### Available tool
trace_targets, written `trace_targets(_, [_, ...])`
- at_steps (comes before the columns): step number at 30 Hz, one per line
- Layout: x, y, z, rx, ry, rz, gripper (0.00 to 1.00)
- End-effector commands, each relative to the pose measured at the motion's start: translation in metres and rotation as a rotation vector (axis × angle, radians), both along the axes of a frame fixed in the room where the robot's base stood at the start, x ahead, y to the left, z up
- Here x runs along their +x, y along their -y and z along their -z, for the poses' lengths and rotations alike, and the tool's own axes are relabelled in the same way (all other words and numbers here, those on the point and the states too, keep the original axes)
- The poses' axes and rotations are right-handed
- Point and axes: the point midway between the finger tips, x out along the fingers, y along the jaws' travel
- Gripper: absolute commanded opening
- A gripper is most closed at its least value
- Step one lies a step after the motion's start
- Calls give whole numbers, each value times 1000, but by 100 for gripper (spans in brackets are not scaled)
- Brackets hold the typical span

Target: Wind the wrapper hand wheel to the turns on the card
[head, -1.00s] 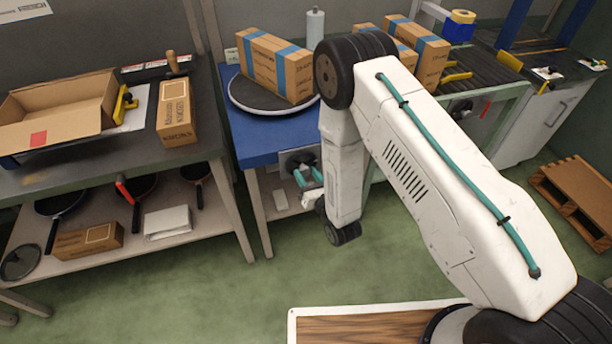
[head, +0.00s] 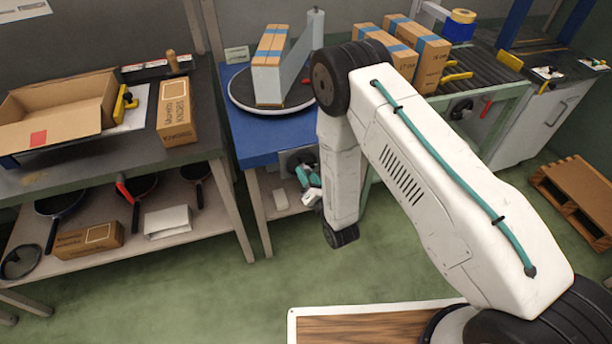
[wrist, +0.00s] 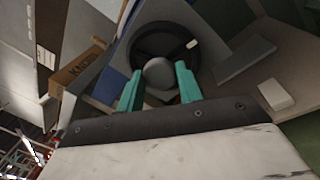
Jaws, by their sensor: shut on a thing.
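The wrapper is a blue table (head: 262,146) with a dark round turntable (head: 243,100) on top. A brown box (head: 270,48) with blue tape stands on it, its near end covered in pale film. A sheet of film (head: 296,66) runs from the box to the upright roll post (head: 316,30). The dark hand wheel (head: 292,158) is on the table's front, partly hidden by my gripper (head: 312,181). In the wrist view, the teal fingers are shut on the wheel's grey round knob (wrist: 160,74), before the wheel's dark ring (wrist: 143,37).
A small sign (head: 237,54) stands at the table's back left, its writing too small to read. A bench (head: 60,178) with an open carton (head: 60,110) is on the left. Taped boxes (head: 425,58) stand on the conveyor (head: 475,75) at right.

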Motion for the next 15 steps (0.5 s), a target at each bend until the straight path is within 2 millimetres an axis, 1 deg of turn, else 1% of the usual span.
trace_targets(15, [-2, -3, 2, 471, -138, -5, 13])
